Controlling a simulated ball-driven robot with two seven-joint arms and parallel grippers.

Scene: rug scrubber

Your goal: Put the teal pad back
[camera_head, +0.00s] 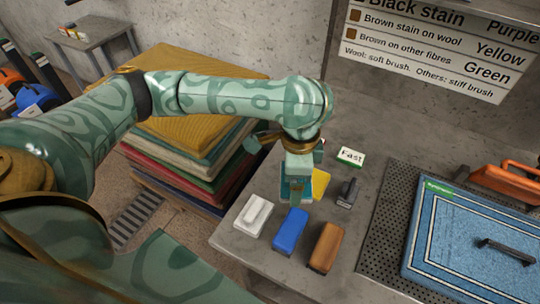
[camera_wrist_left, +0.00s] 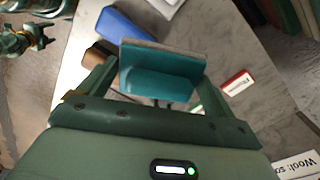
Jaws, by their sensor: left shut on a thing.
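The teal pad (camera_wrist_left: 160,74) is between the two fingers of my left gripper (camera_wrist_left: 155,88), which is shut on it in the left wrist view. In the head view my left gripper (camera_head: 297,190) points down over the grey table, and a part of the teal pad (camera_head: 286,188) shows beside the finger. It is next to a yellow pad (camera_head: 320,182); the gap below the teal pad cannot be judged. Green patterned parts at the top left of the left wrist view look like my right gripper (camera_wrist_left: 28,40); its jaws are unclear.
The table (camera_head: 245,245) holds a white pad (camera_head: 254,214), a blue pad (camera_head: 291,229), a brown block (camera_head: 325,247), a dark handled item (camera_head: 348,192) and a "Fast" card (camera_head: 351,156). A blue rug (camera_head: 455,250) lies right. Stacked rugs (camera_head: 180,165) stand left. A sign (camera_head: 430,45) hangs behind.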

